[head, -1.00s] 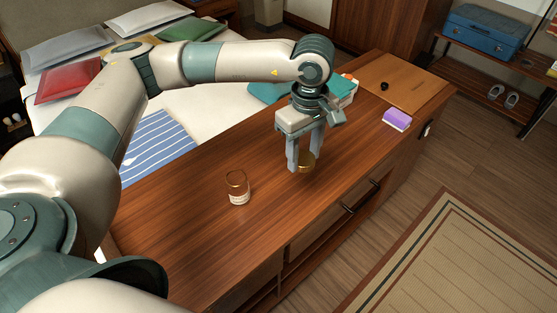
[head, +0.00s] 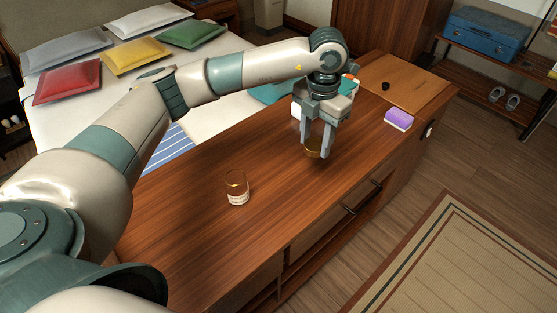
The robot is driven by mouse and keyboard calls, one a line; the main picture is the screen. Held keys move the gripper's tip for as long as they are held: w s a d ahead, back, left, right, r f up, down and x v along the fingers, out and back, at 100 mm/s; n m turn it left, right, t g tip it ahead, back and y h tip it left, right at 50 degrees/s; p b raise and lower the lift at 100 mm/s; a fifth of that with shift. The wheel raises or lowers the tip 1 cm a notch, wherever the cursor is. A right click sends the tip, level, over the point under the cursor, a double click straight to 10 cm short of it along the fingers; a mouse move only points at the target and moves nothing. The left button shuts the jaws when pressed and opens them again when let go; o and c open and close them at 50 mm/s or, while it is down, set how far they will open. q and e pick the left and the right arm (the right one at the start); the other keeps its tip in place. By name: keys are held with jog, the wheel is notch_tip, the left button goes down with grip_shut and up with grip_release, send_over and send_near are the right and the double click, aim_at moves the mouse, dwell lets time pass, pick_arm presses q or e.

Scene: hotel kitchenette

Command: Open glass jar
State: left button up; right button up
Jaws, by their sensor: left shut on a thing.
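The glass jar (head: 236,189) stands upright on the wooden counter, left of my gripper. It has a pale label, brownish glass and no lid on its top. My left gripper (head: 315,154) is well to the right of the jar, pointing down. It is shut on a round golden-brown lid (head: 313,147), held low over the counter; I cannot tell whether the lid touches the wood. The fingers partly hide the lid. My right gripper is not in view.
A purple and white sponge (head: 398,120) lies near the counter's right edge. A wooden board (head: 405,83) with a small dark object (head: 385,86) is at the far end. Teal and white items (head: 272,91) sit behind my gripper. The counter around the jar is clear.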

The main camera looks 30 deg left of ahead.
aim_at(317, 138)
pick_arm(q)
jog(key=n, duration=0.2)
jog(key=w+f+n, duration=0.1)
jog(key=n, duration=0.3)
jog(key=shift+w+a+f+n+b, duration=0.25)
jog(key=shift+w+f+n+b, duration=0.1)
jog(key=shift+w+n+b, duration=0.05)
jog(key=n, duration=0.3)
jog(key=shift+w+a+f, duration=0.1)
jog(key=shift+w+f, duration=0.25)
jog(key=shift+f, duration=0.05)
jog(key=n, duration=0.3)
jog(key=shift+w+a+f+n+b, duration=0.2)
jog(key=shift+w+f+n+b, duration=0.15)
jog(key=shift+n, duration=0.05)
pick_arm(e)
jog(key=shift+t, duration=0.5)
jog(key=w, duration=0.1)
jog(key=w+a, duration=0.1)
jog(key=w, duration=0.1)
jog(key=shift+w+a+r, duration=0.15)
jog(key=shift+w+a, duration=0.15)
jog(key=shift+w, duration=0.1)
